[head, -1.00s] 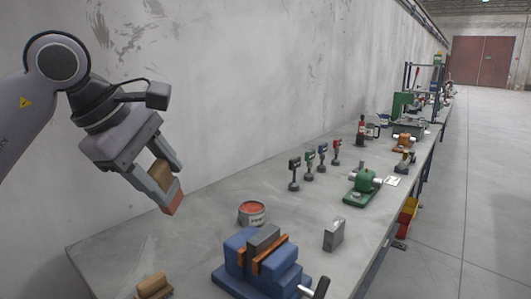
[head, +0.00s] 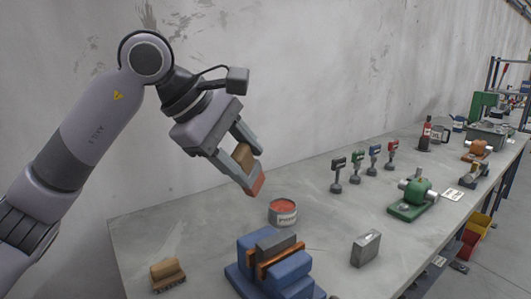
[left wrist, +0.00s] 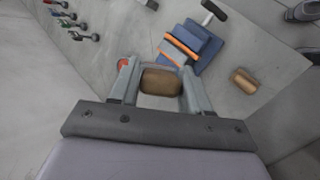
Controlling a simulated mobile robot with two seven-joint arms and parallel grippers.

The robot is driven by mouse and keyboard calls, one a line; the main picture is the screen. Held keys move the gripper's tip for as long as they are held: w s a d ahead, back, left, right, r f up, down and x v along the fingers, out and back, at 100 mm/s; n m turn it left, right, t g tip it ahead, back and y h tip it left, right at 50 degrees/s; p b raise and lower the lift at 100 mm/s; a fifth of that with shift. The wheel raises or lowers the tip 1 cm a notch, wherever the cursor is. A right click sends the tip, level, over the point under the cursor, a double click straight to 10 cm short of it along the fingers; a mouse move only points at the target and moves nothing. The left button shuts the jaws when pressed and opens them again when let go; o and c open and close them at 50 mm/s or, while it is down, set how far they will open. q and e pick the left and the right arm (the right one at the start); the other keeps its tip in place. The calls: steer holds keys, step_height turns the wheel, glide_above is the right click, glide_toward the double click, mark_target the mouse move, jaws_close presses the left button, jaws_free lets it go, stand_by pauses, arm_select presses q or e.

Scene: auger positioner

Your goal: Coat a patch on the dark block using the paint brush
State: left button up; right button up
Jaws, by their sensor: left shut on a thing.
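My left gripper (head: 244,172) is shut on the paint brush (head: 245,157), a tan wooden block with a red lower end. It holds the brush tilted in the air, up and left of the paint can. In the left wrist view the tan brush back (left wrist: 161,80) sits between the fingers. The open paint can (head: 283,213) holds red paint and stands behind the blue vise (head: 250,262). A dark grey block (head: 276,243) is clamped between the vise's orange jaws. No red shows on its visible faces. My right gripper is not in view.
A second wooden brush (head: 167,274) lies at the table's (head: 205,245) left front. A loose grey block (head: 366,248) stands right of the vise. Several small stands (head: 337,173) and a green machine (head: 412,199) are farther back. A wall runs behind the table.

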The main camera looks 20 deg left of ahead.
arm_select(q)
steer(key=shift+w+d, duration=0.15)
steer(key=shift+d, duration=0.1)
steer(key=shift+f, duration=0.1)
step_height(320, 180, down, 5)
steer(key=b, duration=0.3)
steer(key=shift+b, duration=0.3)
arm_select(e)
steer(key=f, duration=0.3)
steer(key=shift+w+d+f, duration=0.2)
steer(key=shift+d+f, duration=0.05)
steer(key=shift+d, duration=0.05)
arm_select(q)
steer(key=shift+a, duration=0.1)
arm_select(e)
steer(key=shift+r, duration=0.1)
